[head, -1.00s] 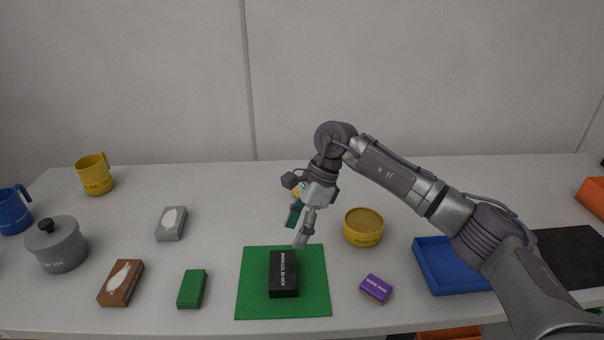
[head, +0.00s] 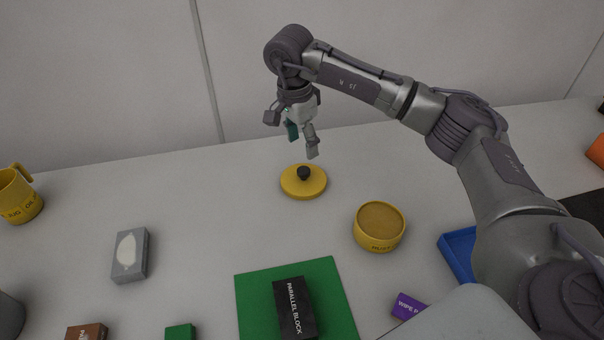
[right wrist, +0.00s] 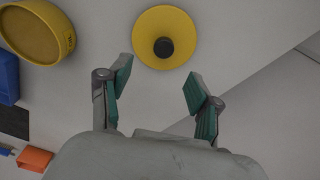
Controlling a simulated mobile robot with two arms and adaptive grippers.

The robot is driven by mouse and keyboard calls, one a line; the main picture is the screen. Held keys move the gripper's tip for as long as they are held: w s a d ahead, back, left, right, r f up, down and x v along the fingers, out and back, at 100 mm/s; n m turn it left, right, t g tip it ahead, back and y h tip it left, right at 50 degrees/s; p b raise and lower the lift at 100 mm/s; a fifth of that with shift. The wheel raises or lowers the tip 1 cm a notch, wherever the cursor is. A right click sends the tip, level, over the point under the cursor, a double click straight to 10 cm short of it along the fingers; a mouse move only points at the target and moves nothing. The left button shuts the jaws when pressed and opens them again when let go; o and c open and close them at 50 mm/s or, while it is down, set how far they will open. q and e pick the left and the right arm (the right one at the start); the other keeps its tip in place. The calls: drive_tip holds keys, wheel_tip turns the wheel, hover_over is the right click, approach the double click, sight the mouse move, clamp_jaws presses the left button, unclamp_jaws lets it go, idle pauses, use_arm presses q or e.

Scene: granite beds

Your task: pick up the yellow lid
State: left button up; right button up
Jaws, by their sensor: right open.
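The yellow lid (head: 290,184) lies flat on the table, a round disc with a black knob (head: 303,173) on top. It also shows in the right wrist view (right wrist: 148,28), beyond the fingertips and roughly centred between them. My right gripper (head: 302,142) is above the table over the lid, apart from it. It is open and empty, its two teal-padded fingers spread in the right wrist view (right wrist: 158,82). My left gripper is in neither view.
A round yellow container (head: 379,240) stands right of the lid. A green mat (head: 258,290) bears a black parallel block (head: 294,308). A grey box (head: 130,255) and a yellow mug (head: 18,205) stand left, a blue tray (head: 460,250) right. The table around the lid is clear.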

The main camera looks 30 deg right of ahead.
sight(303, 170)
drive_tip(key=f, duration=0.2)
drive_tip(key=shift+d+f, duration=0.2)
drive_tip(key=shift+f, duration=0.15)
drive_tip(key=shift+w+f, duration=0.2)
drive_tip(key=shift+f, duration=0.35)
wheel_tip(303, 170, down, 4)
drive_tip(key=shift+w+d+f+p, duration=0.1)
drive_tip(key=shift+f+p, duration=0.1)
drive_tip(key=shift+p, duration=0.75)
drive_tip(key=shift+f, duration=0.25)
drive_tip(key=shift+c, duration=0.6)
drive_tip(key=c, duration=1)
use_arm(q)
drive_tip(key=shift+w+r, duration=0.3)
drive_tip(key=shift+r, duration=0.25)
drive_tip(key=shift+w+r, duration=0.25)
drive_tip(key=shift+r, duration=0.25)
